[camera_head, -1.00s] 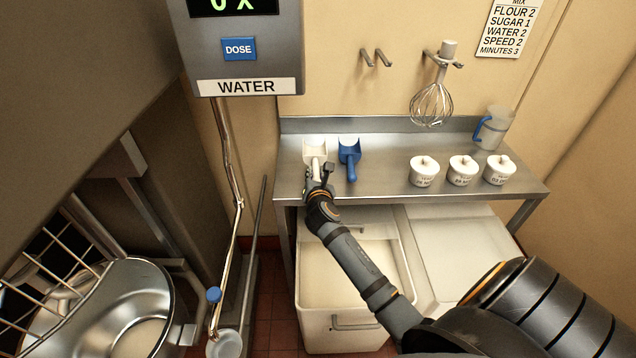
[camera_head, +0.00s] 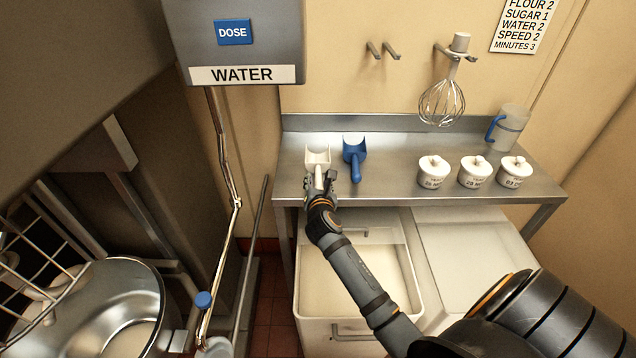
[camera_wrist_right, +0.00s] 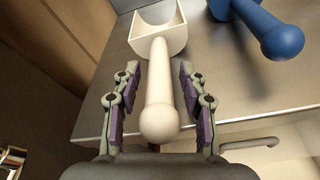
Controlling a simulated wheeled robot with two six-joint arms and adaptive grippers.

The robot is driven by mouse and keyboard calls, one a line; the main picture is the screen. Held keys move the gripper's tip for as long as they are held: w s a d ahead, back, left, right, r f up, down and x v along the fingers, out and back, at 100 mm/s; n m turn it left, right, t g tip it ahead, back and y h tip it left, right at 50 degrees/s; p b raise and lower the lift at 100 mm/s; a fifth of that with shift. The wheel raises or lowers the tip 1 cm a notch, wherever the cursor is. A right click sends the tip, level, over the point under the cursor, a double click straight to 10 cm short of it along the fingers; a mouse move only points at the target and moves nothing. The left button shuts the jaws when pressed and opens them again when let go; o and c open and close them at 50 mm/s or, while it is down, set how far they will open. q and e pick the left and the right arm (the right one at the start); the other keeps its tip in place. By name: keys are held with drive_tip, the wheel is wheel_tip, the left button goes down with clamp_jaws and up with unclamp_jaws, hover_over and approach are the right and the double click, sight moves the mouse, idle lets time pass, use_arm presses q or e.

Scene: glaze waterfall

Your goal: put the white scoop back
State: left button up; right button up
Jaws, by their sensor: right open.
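The white scoop (camera_head: 317,157) lies on the steel shelf (camera_head: 400,186) near its left front corner, left of a blue scoop (camera_head: 354,152). Its handle points toward the front edge. My right gripper (camera_head: 320,181) is at that handle. In the right wrist view the open right gripper (camera_wrist_right: 157,98) has one finger on each side of the white scoop's handle (camera_wrist_right: 160,92), with gaps showing on both sides. The scoop's bowl rests on the shelf beyond the fingers. My left gripper is not in view.
The blue scoop's handle (camera_wrist_right: 275,38) is close on the right. Several white lidded pots, including one (camera_head: 433,173), and a clear jug (camera_head: 511,127) stand further right. An open bin (camera_head: 352,316) of pale powder is below the shelf. A whisk (camera_head: 442,100) hangs above.

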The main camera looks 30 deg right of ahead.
sight(319, 186)
drive_tip(key=shift+r, duration=0.15)
drive_tip(key=p+v, duration=0.3)
drive_tip(key=v, duration=0.1)
drive_tip(key=shift+s+a+r+p, duration=0.15)
drive_tip(key=shift+s+r+p, duration=0.05)
drive_tip(key=shift+r+p, duration=0.15)
drive_tip(key=p+v, duration=0.2)
drive_tip(key=v, duration=0.5)
drive_tip(key=shift+s+f+p, duration=0.2)
drive_tip(key=shift+p, duration=0.15)
